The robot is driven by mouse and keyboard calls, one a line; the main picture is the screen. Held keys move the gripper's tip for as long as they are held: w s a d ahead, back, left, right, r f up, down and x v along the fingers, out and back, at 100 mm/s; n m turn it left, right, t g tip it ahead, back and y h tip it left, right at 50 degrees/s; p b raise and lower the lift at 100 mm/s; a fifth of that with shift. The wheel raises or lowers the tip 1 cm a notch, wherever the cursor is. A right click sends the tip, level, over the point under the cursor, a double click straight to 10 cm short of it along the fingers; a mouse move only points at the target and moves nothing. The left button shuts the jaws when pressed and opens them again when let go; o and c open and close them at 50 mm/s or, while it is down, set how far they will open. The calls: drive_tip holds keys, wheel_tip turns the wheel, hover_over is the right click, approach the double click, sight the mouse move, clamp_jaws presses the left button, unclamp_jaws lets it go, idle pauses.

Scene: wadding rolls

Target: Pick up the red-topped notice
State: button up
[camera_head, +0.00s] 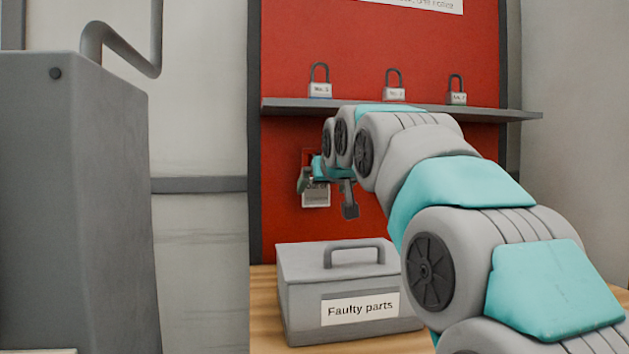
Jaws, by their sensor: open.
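The notice (316,197) is a small card against the red board. Its lower part is pale with dark lettering too small to read, and a red part shows above it, partly hidden by my gripper. My gripper (328,197) is in front of the notice at the end of my outstretched arm. Its dark jaws are open, one near the card's left edge and one to its right. I cannot tell from this view whether either jaw touches the card.
A grey shelf (285,105) with padlocks (320,82) crosses the red board (285,220) above my gripper. A grey box labelled "Faulty parts" (300,305) stands on the wooden surface (263,325) below. A tall grey cabinet (75,210) fills the left.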

sight(316, 191)
drive_tip(key=shift+a+p+x, duration=0.15)
drive_tip(key=shift+p+x, duration=0.1)
drive_tip(key=shift+x, duration=1.2)
drive_tip(key=shift+a+p+x, duration=0.1)
drive_tip(key=shift+p+x, duration=0.1)
drive_tip(key=shift+x, duration=1.3)
drive_tip(key=shift+r, duration=0.25)
drive_tip(key=shift+c, duration=0.2)
drive_tip(key=c, duration=1.1)
drive_tip(key=shift+c, duration=0.2)
